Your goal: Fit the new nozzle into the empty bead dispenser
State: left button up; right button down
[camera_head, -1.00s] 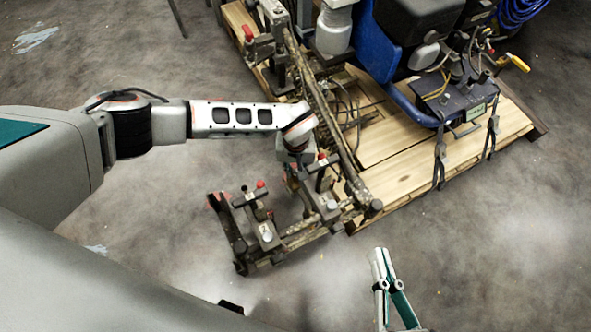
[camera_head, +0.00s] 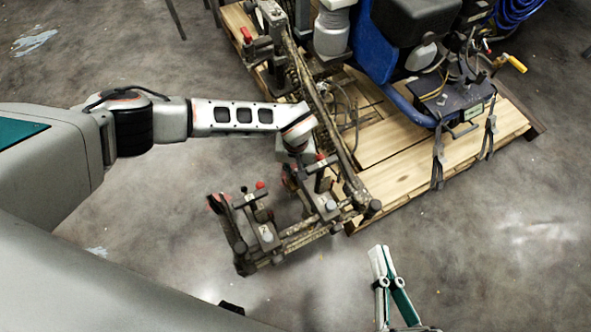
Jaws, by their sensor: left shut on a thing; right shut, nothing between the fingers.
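My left arm reaches in from the left. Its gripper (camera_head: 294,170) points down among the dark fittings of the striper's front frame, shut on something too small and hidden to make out. Two dark dispenser-like units with red knobs sit on this frame, one at the left (camera_head: 264,228) and one beside my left gripper (camera_head: 325,200). I cannot tell which is the empty bead dispenser, and I cannot make out the new nozzle. My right gripper (camera_head: 379,249) is shut and empty over bare floor at the lower middle, apart from the frame.
The line striper with its blue body (camera_head: 376,45) and black engine stands on a wooden pallet (camera_head: 400,165). Straps hang over the pallet's near edge. A long rail (camera_head: 325,115) runs down along its left side. The concrete floor is clear at lower right and left.

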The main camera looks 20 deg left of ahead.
pick_arm(q)
jog(key=shift+f, duration=0.35)
pick_arm(e)
jog(key=shift+s+f, duration=0.1)
jog(key=shift+f, duration=0.15)
dwell(0.5)
pick_arm(q)
jog(key=shift+s+a+f, duration=0.1)
jog(key=shift+s+f, duration=0.05)
jog(key=shift+s, duration=0.05)
pick_arm(e)
jog(key=shift+r, duration=0.15)
dwell(0.5)
jog(key=shift+r, duration=0.15)
pick_arm(q)
jog(key=shift+r, duration=0.4)
pick_arm(e)
jog(key=shift+w+r, duration=0.25)
jog(key=shift+r, duration=0.05)
pick_arm(q)
jog(key=shift+w+r, duration=0.15)
jog(key=shift+w, duration=0.1)
pick_arm(e)
jog(key=shift+r, duration=0.1)
pick_arm(q)
jog(key=shift+p, duration=0.35)
pick_arm(e)
jog(key=shift+w+r, duration=0.1)
jog(key=shift+r, duration=0.2)
dwell(0.6)
